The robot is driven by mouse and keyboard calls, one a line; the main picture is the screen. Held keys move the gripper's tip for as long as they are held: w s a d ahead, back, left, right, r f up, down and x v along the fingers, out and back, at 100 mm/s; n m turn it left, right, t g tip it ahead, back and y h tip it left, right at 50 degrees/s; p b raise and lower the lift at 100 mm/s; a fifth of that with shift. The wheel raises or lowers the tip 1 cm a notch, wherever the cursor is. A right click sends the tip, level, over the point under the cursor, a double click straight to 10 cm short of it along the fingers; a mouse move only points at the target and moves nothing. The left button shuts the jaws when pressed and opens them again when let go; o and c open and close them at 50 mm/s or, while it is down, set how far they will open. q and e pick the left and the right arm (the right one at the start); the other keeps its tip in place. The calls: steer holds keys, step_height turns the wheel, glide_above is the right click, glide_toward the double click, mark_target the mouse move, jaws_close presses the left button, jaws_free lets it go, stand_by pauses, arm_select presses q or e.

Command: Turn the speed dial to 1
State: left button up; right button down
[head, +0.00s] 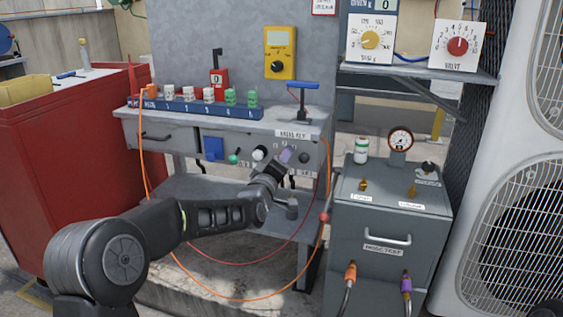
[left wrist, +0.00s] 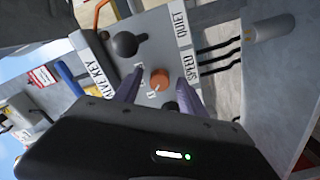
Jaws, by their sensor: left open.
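In the head view my left gripper (head: 287,156) is at the bench's front panel and hides the dial. My right gripper is not in view.
The bench panel also carries a blue switch (head: 213,148) and a green knob (head: 233,159). An orange hose (head: 230,299) loops below. A grey cabinet (head: 385,269) stands at right.

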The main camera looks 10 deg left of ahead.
arm_select(q)
steer(key=s+p, duration=0.1)
steer(key=s, duration=0.6)
steer(key=shift+s+a, duration=0.25)
steer(key=shift+s, duration=0.15)
